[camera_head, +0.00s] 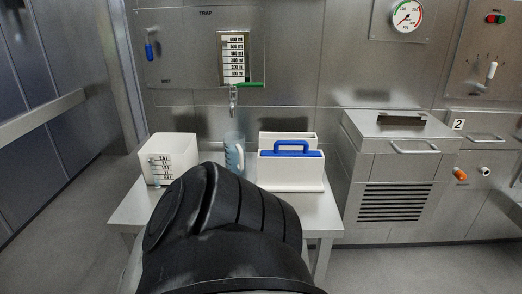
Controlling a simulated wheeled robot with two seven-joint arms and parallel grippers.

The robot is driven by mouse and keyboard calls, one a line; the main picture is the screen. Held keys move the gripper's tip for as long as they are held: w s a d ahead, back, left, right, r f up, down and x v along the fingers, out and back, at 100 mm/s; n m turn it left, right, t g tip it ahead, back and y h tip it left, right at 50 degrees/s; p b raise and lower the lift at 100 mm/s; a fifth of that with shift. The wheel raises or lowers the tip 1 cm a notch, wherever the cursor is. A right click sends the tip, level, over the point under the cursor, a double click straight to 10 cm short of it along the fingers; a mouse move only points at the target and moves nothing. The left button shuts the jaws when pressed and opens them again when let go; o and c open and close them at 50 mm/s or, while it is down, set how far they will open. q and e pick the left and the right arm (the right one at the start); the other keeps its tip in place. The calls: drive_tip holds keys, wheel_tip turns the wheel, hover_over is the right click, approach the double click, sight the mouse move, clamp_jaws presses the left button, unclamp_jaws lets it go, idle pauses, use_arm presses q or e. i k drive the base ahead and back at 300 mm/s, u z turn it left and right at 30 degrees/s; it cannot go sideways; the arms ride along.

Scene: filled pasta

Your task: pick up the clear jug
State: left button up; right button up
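The clear jug (234,151) is a bluish see-through vessel with markings. It stands upright on a small metal table (322,217), below a tap (233,97) on the wall. A white box is to its left and a white carrier to its right. A large black part of my own body fills the lower middle of the view and hides the front of the table and perhaps the jug's base. I see no fingertips of either gripper.
The white container (175,158) has scale marks on its front. The white carrier (290,173) has a blue handle (291,148). A metal cabinet (395,170) with a vent stands right of the table. Open floor (75,215) lies to the left.

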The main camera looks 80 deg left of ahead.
sight(234, 141)
drive_tip(key=u, duration=2.35)
